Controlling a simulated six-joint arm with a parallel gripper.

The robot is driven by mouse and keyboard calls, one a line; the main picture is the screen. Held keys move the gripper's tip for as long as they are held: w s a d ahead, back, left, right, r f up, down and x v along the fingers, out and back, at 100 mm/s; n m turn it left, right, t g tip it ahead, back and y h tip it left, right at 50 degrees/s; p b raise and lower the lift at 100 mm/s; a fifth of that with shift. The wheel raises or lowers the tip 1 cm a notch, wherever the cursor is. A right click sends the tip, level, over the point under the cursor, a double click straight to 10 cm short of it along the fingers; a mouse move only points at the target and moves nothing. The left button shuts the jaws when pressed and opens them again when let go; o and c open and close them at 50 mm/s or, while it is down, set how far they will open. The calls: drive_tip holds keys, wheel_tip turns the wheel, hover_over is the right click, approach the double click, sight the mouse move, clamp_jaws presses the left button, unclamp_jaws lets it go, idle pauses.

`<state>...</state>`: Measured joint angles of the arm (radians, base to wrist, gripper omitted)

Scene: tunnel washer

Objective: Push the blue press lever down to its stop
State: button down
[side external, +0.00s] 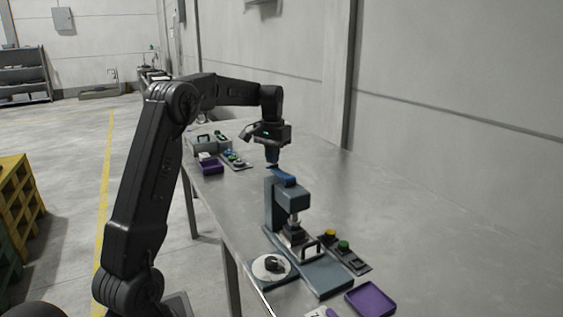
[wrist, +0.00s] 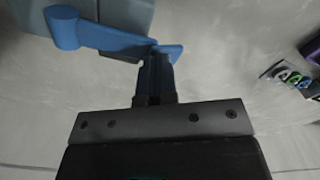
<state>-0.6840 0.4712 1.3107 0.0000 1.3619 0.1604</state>
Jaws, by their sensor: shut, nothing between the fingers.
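The blue press lever (side external: 284,176) sits on top of the grey-blue press (side external: 292,200). In the wrist view the lever (wrist: 108,38) runs across the top, with a round knob at its left end and a flat pad at its right end. The press body (wrist: 120,12) shows behind it. My gripper (side external: 272,164) points down over the lever's rear end. Its fingers (wrist: 156,62) are together and empty, with the tips at the lever's flat pad. I cannot tell whether they touch it.
A round white dish (side external: 268,262), a button panel (side external: 345,252) and a purple tray (side external: 371,299) lie near the press base. A second purple tray (side external: 210,167) and small parts lie farther back. The steel table (side external: 400,220) is clear on the right.

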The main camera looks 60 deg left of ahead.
wheel_tip(320, 180, up, 11)
idle(1.3)
idle(0.4)
drive_tip(key=s+d+r+m+t+y, duration=0.1)
drive_tip(key=s+d+m, duration=0.15)
drive_tip(key=d, duration=0.75)
drive_tip(key=s+d+m+t, duration=0.15)
drive_tip(key=s+d, duration=0.25)
drive_tip(key=d, duration=0.6)
drive_tip(key=s+d+f+m+t+h, duration=0.1)
drive_tip(key=s+d+f+m+t, duration=0.1)
drive_tip(key=s+d+f, duration=0.9)
drive_tip(key=s+d+t, duration=0.1)
drive_tip(key=s, duration=0.2)
